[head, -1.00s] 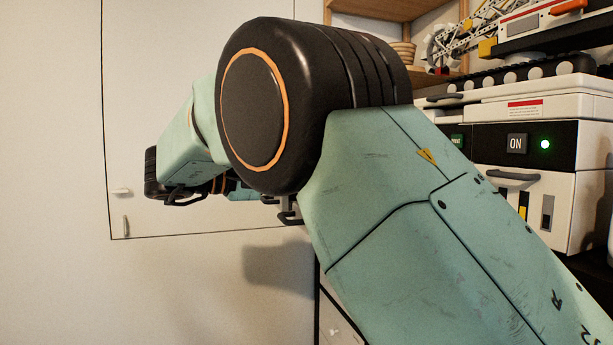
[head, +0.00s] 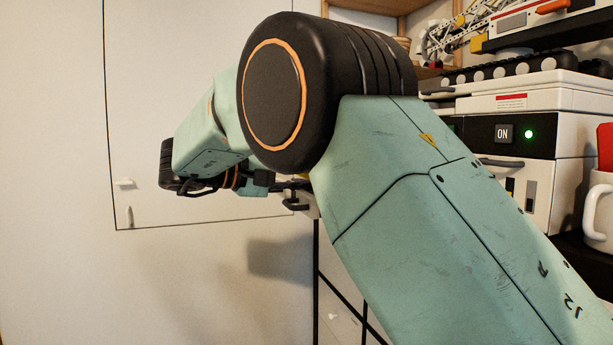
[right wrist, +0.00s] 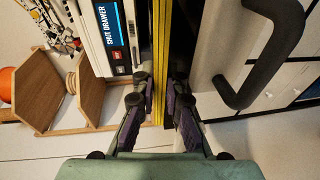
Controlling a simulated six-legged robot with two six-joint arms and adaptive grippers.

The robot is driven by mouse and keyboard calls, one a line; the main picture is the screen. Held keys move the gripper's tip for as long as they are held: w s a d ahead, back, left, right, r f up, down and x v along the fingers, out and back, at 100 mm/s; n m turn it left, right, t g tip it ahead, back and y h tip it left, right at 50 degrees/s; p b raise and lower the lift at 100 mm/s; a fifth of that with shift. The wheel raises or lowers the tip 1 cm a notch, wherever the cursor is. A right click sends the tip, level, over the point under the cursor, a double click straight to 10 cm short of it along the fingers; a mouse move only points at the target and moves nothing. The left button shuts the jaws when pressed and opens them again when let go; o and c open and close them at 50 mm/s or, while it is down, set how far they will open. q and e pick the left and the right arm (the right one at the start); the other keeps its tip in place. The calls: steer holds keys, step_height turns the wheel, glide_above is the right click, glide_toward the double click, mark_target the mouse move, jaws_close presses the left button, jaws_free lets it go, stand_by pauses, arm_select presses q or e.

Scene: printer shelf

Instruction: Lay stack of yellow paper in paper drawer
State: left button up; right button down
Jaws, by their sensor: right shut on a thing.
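The stack of yellow paper (right wrist: 162,60) shows edge-on as a narrow yellow strip in the right wrist view. My right gripper (right wrist: 160,105) is shut on it, with purple-padded fingers on both sides. The stack lies between the printer's display panel (right wrist: 113,28) and a white front with a big dark handle (right wrist: 262,60), which looks like the pulled-out paper drawer. Whether the paper touches the drawer floor cannot be told. In the head view my right arm hides most of the gripper and paper. My left gripper is not in view.
The display reads "SHUT DRAWER". In the head view the white printer (head: 555,140) has a green light and an "ON" button. A white mug (head: 600,215) stands at the right edge. Wooden shelves (right wrist: 50,90) show in the right wrist view. The wall at left is clear.

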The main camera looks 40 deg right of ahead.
steer(key=c, duration=1.8)
jaws_free()
steer(key=shift+w, duration=0.3)
steer(key=o, duration=0.3)
steer(key=shift+w+f, duration=0.2)
steer(key=shift+w, duration=0.15)
steer(key=shift+o, duration=0.7)
steer(key=shift+d, duration=0.1)
steer(key=shift+s, duration=0.2)
steer(key=shift+s+r, duration=0.15)
steer(key=shift+s, duration=0.2)
steer(key=shift+w+f, duration=0.2)
steer(key=shift+w, duration=0.3)
steer(key=shift+s+f, duration=0.2)
steer(key=shift+s, duration=0.25)
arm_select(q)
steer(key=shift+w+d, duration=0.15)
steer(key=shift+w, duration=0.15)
arm_select(e)
steer(key=shift+w+f+v, duration=0.1)
steer(key=shift+f+v, duration=0.1)
steer(key=shift+v, duration=1.15)
steer(key=shift+w+f+v, duration=0.1)
steer(key=shift+f+v, duration=0.05)
steer(key=shift+v, duration=1.2)
steer(key=shift+w+f+v, duration=0.1)
steer(key=shift+f+v, duration=0.1)
steer(key=shift+v, duration=1.15)
